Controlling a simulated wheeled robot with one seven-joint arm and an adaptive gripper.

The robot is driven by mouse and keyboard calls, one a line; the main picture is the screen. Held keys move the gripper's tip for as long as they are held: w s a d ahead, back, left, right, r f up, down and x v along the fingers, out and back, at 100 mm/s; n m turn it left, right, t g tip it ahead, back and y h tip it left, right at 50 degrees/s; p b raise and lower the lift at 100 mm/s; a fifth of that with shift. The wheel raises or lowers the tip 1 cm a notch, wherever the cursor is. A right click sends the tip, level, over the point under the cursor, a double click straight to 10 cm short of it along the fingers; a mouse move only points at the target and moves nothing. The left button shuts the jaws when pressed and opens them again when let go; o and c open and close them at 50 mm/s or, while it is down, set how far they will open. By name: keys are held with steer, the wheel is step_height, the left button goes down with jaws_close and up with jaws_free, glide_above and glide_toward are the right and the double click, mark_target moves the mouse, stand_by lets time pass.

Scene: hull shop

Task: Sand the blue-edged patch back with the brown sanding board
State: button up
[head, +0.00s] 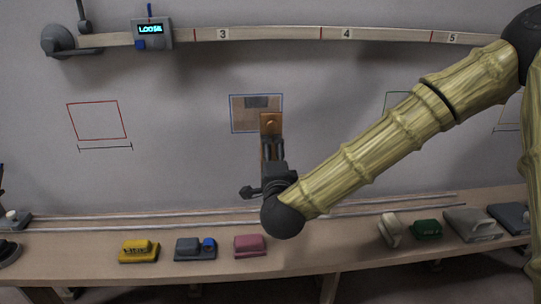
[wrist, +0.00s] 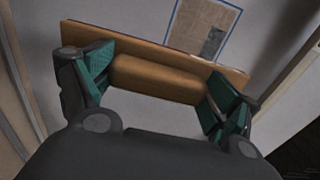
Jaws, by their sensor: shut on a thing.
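The blue-edged patch (head: 237,113) is on the grey wall in the head view. Its inside is brownish, with a darker grey block at the upper middle. It also shows at the top of the wrist view (wrist: 190,27). My gripper (head: 272,148) is in front of the patch's lower edge. In the wrist view my gripper (wrist: 155,85) is shut on the handle of the brown sanding board (wrist: 140,43). The board also shows in the head view (head: 271,123), overlapping the patch's lower right. I cannot tell whether the board touches the wall.
A red-edged outline (head: 97,121) is on the wall at left; a green-edged one (head: 397,102) is partly behind my arm. The bench (head: 100,272) below holds yellow (head: 139,251), grey (head: 195,249), pink (head: 250,245) and green (head: 427,230) tools. A rail (head: 275,33) with a "LOOSE" display (head: 151,31) runs above.

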steer(key=shift+s, duration=0.1)
steer(key=s, duration=0.4)
steer(key=shift+r, duration=0.1)
stand_by(0.5)
steer(key=shift+w, duration=0.1)
steer(key=w+a+r+p, duration=0.6)
steer(key=r+p, duration=0.4)
steer(key=p, duration=1.8)
steer(key=shift+w+a, duration=0.4)
steer(key=shift+w, duration=0.3)
steer(key=shift+w+a, duration=0.1)
steer(key=shift+w+f, duration=0.15)
steer(key=shift+w, duration=2.75)
